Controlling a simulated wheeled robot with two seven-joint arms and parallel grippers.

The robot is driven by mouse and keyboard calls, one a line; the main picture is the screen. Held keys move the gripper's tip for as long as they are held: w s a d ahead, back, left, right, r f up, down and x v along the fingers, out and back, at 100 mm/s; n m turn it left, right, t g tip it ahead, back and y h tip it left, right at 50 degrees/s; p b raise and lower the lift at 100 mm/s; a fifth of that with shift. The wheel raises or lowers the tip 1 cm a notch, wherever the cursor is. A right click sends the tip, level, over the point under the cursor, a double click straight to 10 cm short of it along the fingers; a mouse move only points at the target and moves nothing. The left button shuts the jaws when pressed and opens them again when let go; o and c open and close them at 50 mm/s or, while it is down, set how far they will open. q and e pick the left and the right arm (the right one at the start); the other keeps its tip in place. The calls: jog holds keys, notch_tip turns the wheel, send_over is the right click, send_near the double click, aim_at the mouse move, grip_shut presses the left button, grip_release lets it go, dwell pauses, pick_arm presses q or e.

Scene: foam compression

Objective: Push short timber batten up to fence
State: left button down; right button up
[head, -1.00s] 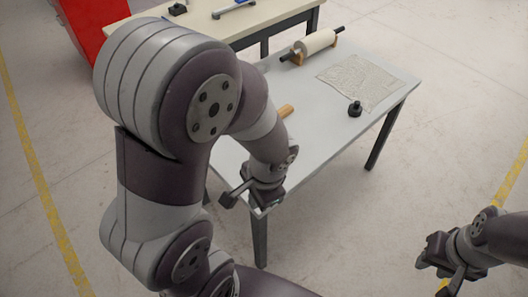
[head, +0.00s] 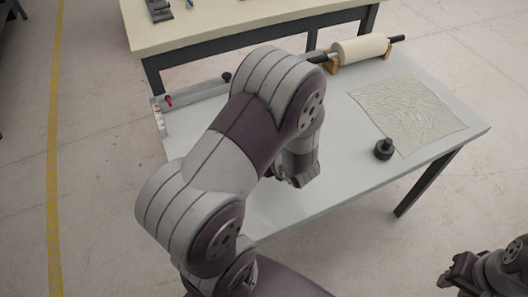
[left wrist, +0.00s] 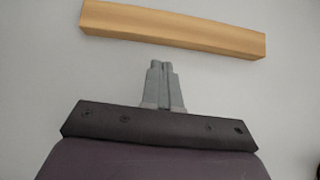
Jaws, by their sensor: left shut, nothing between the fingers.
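The short timber batten (left wrist: 175,29) lies on the grey table top in the left wrist view, slightly slanted. My left gripper (left wrist: 162,66) is shut and empty, its tips a short gap from the batten's long side. In the head view my left arm hides the batten and the gripper's fingertips. A low grey bar that looks like the fence (head: 200,92) runs along the table's far left edge, partly hidden by my arm. My right gripper (head: 455,272) is at the lower right, away from the table; its jaw opening is unclear.
On the grey table (head: 300,214) stand a cream roller (head: 360,48) on wooden supports, a wrinkled sheet (head: 408,112) and a black knobbed weight (head: 384,149). A marked strip (head: 160,118) lies at the left corner. A cream bench (head: 240,28) stands behind.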

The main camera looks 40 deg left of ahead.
pick_arm(q)
jog(key=shift+w+a+r, duration=0.1)
jog(key=shift+w+a, duration=0.05)
jog(key=shift+a, duration=0.5)
jog(key=shift+w+a, duration=0.45)
jog(key=shift+a, duration=0.05)
jog(key=shift+s, duration=0.1)
jog(key=shift+a, duration=0.2)
jog(key=w+a+b, duration=0.1)
jog(key=a, duration=0.2)
jog(key=w+a, duration=0.2)
jog(key=a, duration=0.1)
jog(key=w+a+b, duration=0.1)
jog(key=w+a, duration=0.1)
jog(key=a, duration=0.2)
jog(key=shift+w+b, duration=0.2)
jog(key=shift+b, duration=0.15)
jog(key=w+a, duration=0.1)
jog(key=a, duration=0.2)
jog(key=w+a+p, duration=0.1)
jog(key=w+a, duration=0.1)
jog(key=a, duration=0.1)
jog(key=w+a, duration=0.2)
jog(key=a, duration=0.2)
jog(key=shift+w+a+p, duration=0.1)
jog(key=shift+w+p, duration=0.05)
jog(key=shift+p, duration=0.2)
